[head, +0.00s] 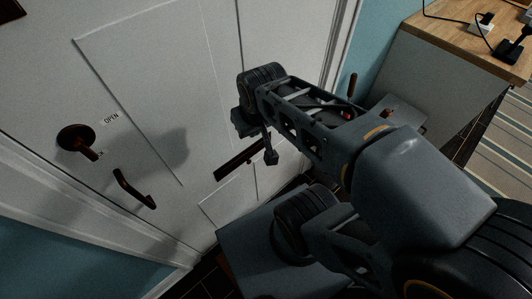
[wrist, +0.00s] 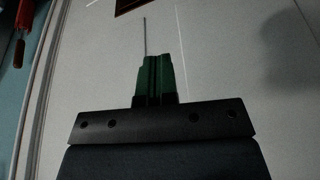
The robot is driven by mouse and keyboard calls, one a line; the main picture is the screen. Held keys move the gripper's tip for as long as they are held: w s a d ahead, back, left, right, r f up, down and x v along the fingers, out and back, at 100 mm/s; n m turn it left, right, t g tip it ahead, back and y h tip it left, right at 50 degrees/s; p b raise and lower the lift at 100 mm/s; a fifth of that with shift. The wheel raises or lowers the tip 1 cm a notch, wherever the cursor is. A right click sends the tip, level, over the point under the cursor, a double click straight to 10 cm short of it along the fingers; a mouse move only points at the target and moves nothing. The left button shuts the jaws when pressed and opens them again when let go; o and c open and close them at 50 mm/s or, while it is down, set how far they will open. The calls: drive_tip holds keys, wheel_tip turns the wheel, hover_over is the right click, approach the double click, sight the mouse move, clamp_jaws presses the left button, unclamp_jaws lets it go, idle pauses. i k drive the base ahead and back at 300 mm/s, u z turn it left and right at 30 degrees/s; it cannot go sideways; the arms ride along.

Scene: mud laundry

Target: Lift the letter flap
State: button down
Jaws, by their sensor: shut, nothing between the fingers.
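The letter flap (head: 236,163) is a dark brown bar set low in the white door, partly hidden behind my gripper in the head view. A dark reddish-brown piece at the top edge of the wrist view looks like part of this letter flap (wrist: 130,5). My gripper (head: 270,156) hangs in front of the door close to the flap's right part; I cannot tell whether it touches. In the wrist view my gripper (wrist: 154,78) has its green fingers shut together with nothing between them, pointing toward the flap. A thin grey rod-like shape shows just beyond the fingertips.
The white door (head: 150,60) carries a round brown knob (head: 76,138), a curved brown handle (head: 134,189) and an "OPEN" label (head: 111,118). A wooden-topped counter (head: 460,22) with cables stands at the upper right. A striped rug (head: 500,140) lies below it.

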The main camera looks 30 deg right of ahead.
sight(244, 157)
drive_tip(key=z, duration=1.95)
drive_tip(key=k, duration=0.75)
drive_tip(key=u, duration=1.55)
